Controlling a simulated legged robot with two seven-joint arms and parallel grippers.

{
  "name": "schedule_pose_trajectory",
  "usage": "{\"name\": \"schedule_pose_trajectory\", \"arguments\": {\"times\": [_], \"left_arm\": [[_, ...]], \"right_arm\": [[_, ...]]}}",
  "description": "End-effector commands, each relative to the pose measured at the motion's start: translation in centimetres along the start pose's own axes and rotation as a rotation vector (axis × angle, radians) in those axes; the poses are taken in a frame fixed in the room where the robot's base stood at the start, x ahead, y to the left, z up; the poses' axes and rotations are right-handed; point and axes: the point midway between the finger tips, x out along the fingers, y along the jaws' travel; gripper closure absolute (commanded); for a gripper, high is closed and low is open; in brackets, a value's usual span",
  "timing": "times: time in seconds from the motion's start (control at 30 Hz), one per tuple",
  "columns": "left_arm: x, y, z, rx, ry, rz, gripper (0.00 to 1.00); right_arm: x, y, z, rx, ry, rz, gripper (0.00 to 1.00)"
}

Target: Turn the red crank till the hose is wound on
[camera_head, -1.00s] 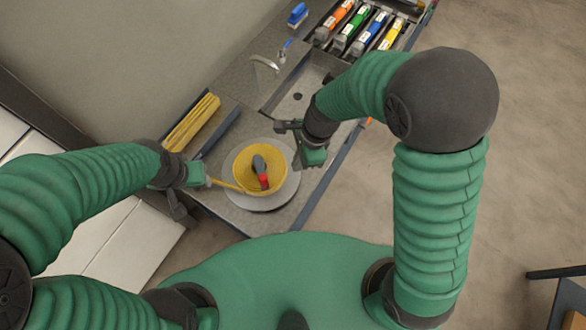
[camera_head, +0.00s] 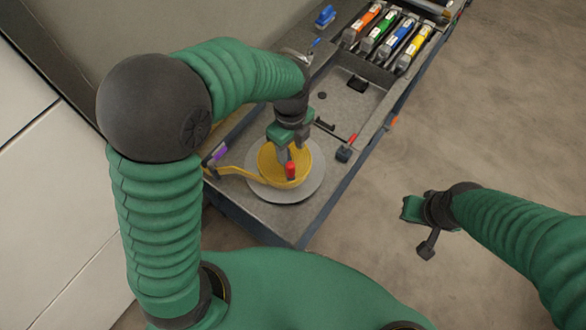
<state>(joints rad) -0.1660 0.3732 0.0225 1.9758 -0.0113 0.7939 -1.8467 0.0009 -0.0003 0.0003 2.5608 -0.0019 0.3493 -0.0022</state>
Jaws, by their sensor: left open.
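A yellow reel (camera_head: 308,166) sits on a round grey plate (camera_head: 300,193) at the near end of the counter. The red crank (camera_head: 290,171) stands up at the reel's middle. The yellow hose (camera_head: 237,171) runs from the reel's left side to the counter's left edge; how much is wound on is unclear. My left gripper (camera_head: 286,150) is open just above the crank, and its fingers hide part of the reel. I cannot tell if it touches the crank. My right gripper (camera_head: 421,228) is out over the floor at right, away from the counter; its jaw opening is unclear.
Behind the reel is a sink basin (camera_head: 350,100). A small black-and-red tool (camera_head: 345,151) lies by the counter's right edge. Several coloured cartridges (camera_head: 387,38) and a blue brush (camera_head: 325,17) are farther back. Open floor lies at right.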

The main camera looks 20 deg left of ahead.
Motion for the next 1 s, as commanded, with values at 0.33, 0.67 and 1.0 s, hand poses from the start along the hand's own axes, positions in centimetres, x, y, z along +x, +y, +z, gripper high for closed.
{"name": "schedule_pose_trajectory", "arguments": {"times": [0.33,0.67,1.0], "left_arm": [[8.8,0.3,-0.1,-0.001,0.000,0.005,0.54],[12.0,0.1,0.0,-0.002,-0.001,-0.001,0.54],[12.0,0.1,0.0,-0.003,-0.001,-0.002,0.76]], "right_arm": [[-1.7,0.0,-0.4,0.003,0.000,-0.001,1.00],[-2.0,0.0,-0.5,0.003,0.000,-0.001,1.00],[-2.0,0.0,-0.5,0.003,0.000,-0.001,1.00]]}}
